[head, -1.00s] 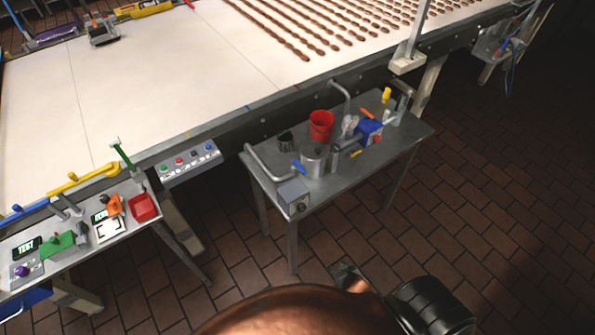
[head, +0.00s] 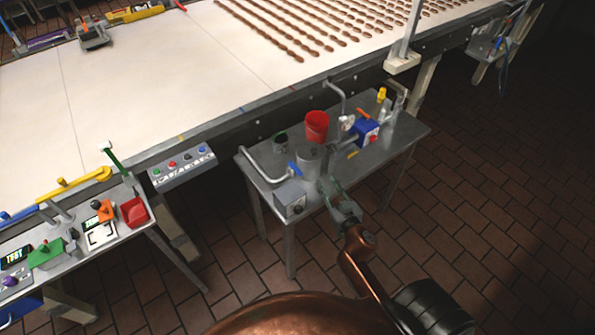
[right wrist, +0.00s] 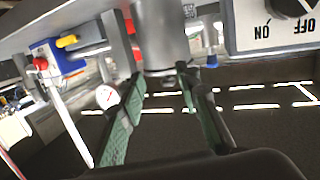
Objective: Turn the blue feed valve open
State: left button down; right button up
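A blue valve handle (head: 295,168) sits on the small metal table, at the left side of a grey metal cylinder (head: 310,158). My right gripper (head: 330,188) is over the table's front edge, just right of and below the cylinder, apart from the blue handle. In the right wrist view its two green-padded fingers (right wrist: 160,76) are spread with nothing held between them. The cylinder (right wrist: 160,38) shows beyond the fingertips, and a small blue part (right wrist: 211,60), perhaps the handle, shows to its right. The wrist picture is upside down. My left gripper is not in view.
The metal table (head: 262,160) also bears a grey ON/OFF switch box (head: 291,199), a bent pipe (head: 262,168), a red bucket (head: 317,125) and a blue box (head: 366,131) with a red knob. A white conveyor (head: 150,90) runs behind. The floor at right is clear.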

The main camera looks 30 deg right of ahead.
aim_at(297, 170)
jog(key=w+a+n+y, duration=0.1)
jog(key=w+a, duration=0.1)
jog(key=w, duration=0.1)
jog(key=w+a+n+t+y, duration=0.1)
jog(key=w+a+y, duration=0.1)
jog(key=w, duration=0.2)
jog(key=w+a+y, duration=0.1)
jog(key=w+a, duration=0.1)
jog(key=w, duration=0.2)
jog(key=shift+a+r+n+t+y, duration=0.15)
jog(key=shift+r+n+t+y, duration=0.15)
jog(key=shift+r+n+t, duration=0.1)
jog(key=shift+c, duration=0.5)
grip_shut()
